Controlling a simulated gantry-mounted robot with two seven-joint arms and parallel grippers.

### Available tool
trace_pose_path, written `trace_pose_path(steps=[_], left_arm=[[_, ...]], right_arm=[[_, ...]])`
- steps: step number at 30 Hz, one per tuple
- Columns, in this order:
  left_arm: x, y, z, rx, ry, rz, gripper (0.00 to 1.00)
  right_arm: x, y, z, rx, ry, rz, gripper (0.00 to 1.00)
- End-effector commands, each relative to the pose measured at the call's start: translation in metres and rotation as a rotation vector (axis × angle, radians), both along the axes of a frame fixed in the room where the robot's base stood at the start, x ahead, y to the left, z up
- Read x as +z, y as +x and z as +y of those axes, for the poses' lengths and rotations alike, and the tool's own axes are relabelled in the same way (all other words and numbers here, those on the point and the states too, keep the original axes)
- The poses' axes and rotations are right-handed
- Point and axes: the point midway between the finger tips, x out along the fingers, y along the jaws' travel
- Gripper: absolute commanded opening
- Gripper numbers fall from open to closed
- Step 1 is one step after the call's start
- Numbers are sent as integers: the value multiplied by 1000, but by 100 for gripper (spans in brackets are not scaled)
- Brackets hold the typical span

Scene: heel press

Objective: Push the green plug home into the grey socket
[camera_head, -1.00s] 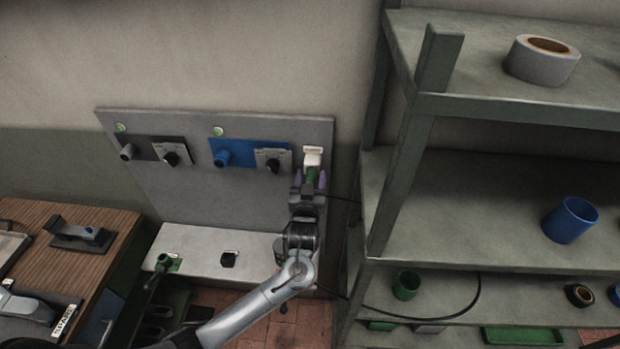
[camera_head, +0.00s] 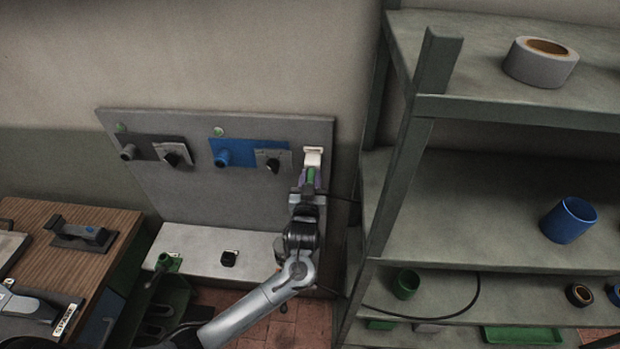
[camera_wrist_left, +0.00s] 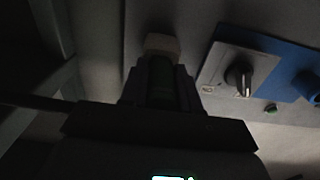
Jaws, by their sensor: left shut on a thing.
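The green plug (camera_head: 311,175) is at the right edge of the upright grey panel, directly below a pale, off-white socket housing (camera_head: 313,155). In the left wrist view the plug (camera_wrist_left: 160,88) is dark green between the two dark fingers, in line with the pale housing (camera_wrist_left: 161,43). The plug's front end meets or nearly meets the housing; I cannot tell how deep it sits. My right gripper is not in view.
The grey panel (camera_head: 190,200) carries knobs, a blue plate (camera_head: 248,152) and green lamps. A shelf rack (camera_head: 400,190) stands close on the right. A dark cable (camera_head: 342,199) runs right from the gripper. A wooden bench (camera_head: 118,222) is at the left.

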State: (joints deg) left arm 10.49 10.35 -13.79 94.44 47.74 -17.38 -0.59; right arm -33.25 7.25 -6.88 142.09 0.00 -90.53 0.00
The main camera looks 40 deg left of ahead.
Motion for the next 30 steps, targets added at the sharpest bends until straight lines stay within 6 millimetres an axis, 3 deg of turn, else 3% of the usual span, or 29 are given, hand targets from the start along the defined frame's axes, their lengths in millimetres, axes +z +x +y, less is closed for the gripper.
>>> trace_pose_path(steps=[30], left_arm=[[2,-27,-19,-1,-1,-1,0]], right_arm=[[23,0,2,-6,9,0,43]])
